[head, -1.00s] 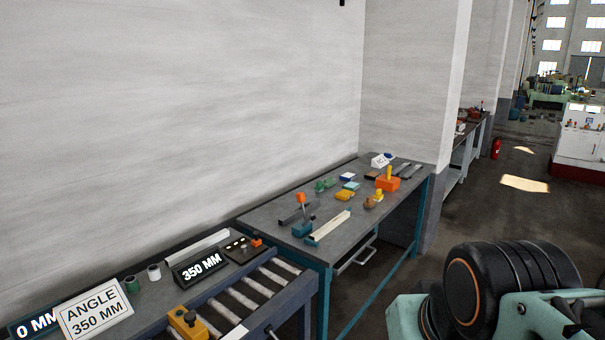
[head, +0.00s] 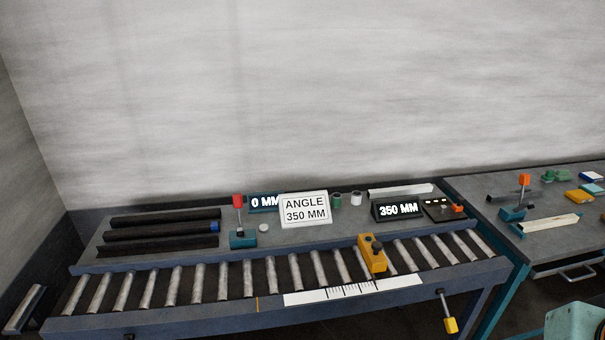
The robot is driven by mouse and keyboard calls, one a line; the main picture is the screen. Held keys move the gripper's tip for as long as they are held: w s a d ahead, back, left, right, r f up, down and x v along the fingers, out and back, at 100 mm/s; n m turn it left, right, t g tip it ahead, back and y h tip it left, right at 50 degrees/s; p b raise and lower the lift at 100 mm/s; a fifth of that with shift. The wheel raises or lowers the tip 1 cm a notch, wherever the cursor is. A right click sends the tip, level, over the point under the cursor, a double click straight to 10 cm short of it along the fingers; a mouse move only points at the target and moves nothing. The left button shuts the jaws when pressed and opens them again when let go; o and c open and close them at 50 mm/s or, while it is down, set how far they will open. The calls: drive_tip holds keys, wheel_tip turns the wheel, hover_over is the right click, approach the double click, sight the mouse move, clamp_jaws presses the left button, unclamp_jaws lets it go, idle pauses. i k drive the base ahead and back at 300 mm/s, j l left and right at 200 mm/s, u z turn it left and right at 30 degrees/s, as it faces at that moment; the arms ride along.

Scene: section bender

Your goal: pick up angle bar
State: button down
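Three long dark bars (head: 165,231) lie side by side on the back shelf of the roller bench at left; one has a blue end. A pale bar (head: 400,190) lies at the back right of the same shelf. Another pale bar (head: 548,224) lies on the right-hand workbench. I cannot tell from their profiles which is the angle bar. A white sign (head: 305,208) reading "ANGLE 350 MM" stands mid-shelf. My gripper is out of view; only a teal piece of my arm shows at the lower right corner.
The roller conveyor (head: 222,281) runs along the front, with a white scale strip and a yellow stop block (head: 372,254). A teal clamp (head: 242,239) with a red handle and a "350 MM" display (head: 397,210) stand on the shelf. The rollers are otherwise clear.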

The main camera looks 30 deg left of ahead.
sight(182, 245)
drive_tip(key=u, duration=2.2)
